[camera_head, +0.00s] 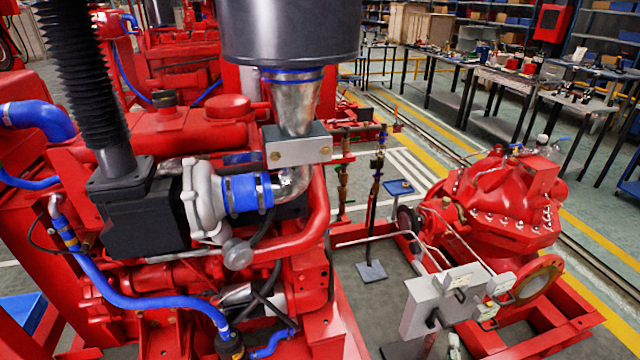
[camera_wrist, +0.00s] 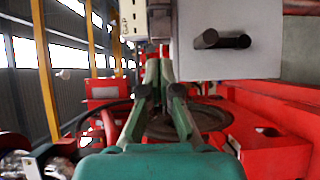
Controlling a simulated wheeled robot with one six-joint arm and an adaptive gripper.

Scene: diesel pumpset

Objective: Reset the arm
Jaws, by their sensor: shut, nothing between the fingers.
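In the head view a grey control panel (camera_head: 418,308) with black knobs stands in front of the red pump (camera_head: 490,205). I cannot make out my gripper in the head view.
The red diesel engine (camera_head: 170,140) with blue hoses and a dark air filter (camera_head: 290,30) fills the left of the head view. A red base frame (camera_head: 560,330) runs under the pump. Workbenches (camera_head: 510,80) stand at the back right, beyond open floor with yellow lines.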

